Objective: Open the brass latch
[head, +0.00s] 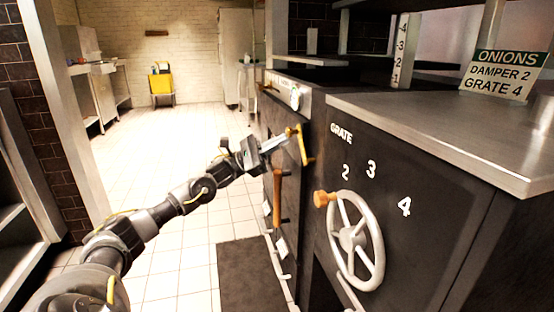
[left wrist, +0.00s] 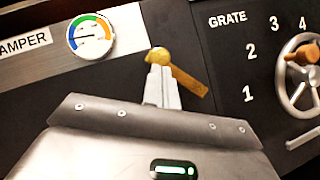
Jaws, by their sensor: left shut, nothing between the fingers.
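The brass latch (head: 304,146) is on the dark front of the range, left of the GRATE dial. In the head view its bar stands near upright. In the left wrist view the latch (left wrist: 189,82) shows a round brass end at the top and a bar slanting down to the right. My left gripper (head: 284,139) reaches the latch from the left, its fingers together and empty. In the left wrist view the fingertips (left wrist: 160,68) lie right at the round end, partly covering the latch; I cannot tell whether they touch. My right gripper is not in view.
A spoked handwheel (head: 352,240) with a wooden knob sticks out right of the latch. A wooden handle (head: 277,196) stands below it. A round gauge (left wrist: 90,35) is up and left of it. An onions sign (head: 503,75) is on the steel top. The tiled floor at left is clear.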

